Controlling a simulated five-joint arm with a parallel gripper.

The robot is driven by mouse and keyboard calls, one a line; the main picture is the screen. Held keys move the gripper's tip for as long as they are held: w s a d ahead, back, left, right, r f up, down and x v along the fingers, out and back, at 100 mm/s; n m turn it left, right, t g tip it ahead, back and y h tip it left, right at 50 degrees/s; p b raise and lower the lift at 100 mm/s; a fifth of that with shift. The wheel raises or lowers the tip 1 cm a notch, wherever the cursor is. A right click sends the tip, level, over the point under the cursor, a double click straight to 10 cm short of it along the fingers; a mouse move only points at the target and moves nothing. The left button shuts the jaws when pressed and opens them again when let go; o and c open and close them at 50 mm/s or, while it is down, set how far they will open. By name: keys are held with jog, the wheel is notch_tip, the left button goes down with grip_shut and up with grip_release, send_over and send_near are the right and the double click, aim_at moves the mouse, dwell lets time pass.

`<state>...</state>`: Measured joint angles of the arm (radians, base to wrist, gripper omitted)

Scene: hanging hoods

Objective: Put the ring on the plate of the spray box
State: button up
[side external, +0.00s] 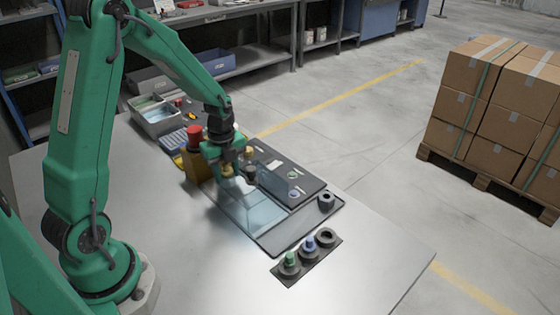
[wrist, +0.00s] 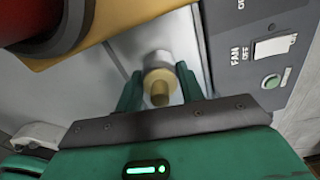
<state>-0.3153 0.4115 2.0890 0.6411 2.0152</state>
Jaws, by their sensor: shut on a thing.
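My gripper (side external: 240,178) is down at the far-left end of the spray box, a clear-panelled box with a dark frame (side external: 284,242). In the wrist view my gripper (wrist: 160,88) has a tan round piece (wrist: 160,78) with a brass peg between its green fingers. I cannot tell whether this piece is the ring. A pale cylinder shows behind it. A dark ring-shaped piece (side external: 326,200) sits at the box's right corner. The plate is not clearly made out.
A yellow box with a red button (side external: 194,133) stands close beside my gripper. A dark holder (side external: 283,280) in front carries a green peg, a blue peg and an open socket. The fan panel (wrist: 265,50) is right in the wrist view. The table's right front is clear.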

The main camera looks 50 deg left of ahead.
jog(key=shift+f, duration=0.55)
jog(key=o, duration=1.1)
jog(key=shift+c, duration=0.2)
jog(key=shift+r, duration=0.1)
jog(key=shift+r, duration=3.85)
jog(key=shift+d, duration=0.1)
